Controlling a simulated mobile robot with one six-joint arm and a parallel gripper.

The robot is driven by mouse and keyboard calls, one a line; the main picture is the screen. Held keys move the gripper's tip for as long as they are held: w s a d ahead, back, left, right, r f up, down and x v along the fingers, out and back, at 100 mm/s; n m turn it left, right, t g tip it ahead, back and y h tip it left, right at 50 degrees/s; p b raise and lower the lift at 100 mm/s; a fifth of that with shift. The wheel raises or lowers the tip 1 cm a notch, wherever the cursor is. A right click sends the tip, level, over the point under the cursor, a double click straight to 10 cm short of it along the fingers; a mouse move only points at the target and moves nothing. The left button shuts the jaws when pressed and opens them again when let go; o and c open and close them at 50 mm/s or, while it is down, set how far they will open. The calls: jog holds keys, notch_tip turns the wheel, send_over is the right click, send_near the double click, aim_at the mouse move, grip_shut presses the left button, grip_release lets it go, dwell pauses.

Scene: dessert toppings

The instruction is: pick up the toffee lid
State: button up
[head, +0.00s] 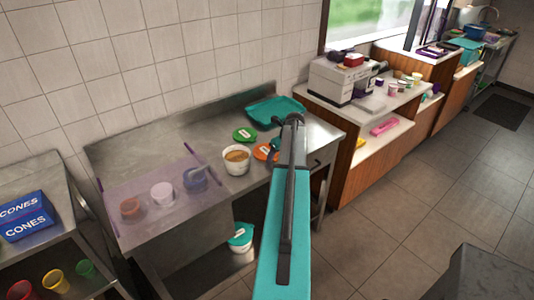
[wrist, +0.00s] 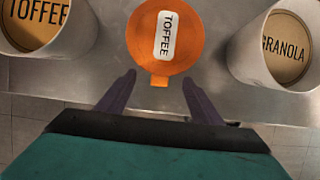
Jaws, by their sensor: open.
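The toffee lid (wrist: 190,38) is a round orange disc with a white TOFFEE label and a small tab at its near edge. It lies on the steel counter in the wrist view. In the head view the orange lid (head: 262,152) is partly hidden by my arm. My gripper (wrist: 158,79) is open and empty, its two dark purple fingers pointing at the lid. The fingertips are either side of the tab in the picture; I cannot tell their height above it. In the head view the gripper's fingers are hidden.
In the wrist view a white toffee tub (wrist: 82,35) stands left of the lid and a granola tub (wrist: 246,60) right. In the head view, a green lid (head: 245,134) and teal tray (head: 262,112) lie behind. A clear cover (head: 122,195) is at the counter's left.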

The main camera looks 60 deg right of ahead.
jog(key=c, duration=1.5)
jog(key=shift+r, duration=0.1)
jog(key=shift+r+b, duration=1.1)
jog(key=shift+r, duration=0.4)
jog(key=s+a+b, duration=0.1)
jog(key=s, duration=0.4)
jog(key=s+a+r+b, duration=0.1)
jog(key=s+a+b, duration=0.1)
jog(key=s, duration=0.3)
jog(key=s+a+r+b, duration=0.1)
jog(key=s+a+b, duration=0.1)
jog(key=s, duration=0.3)
jog(key=shift+s+a, duration=0.1)
jog(key=shift+f, duration=0.1)
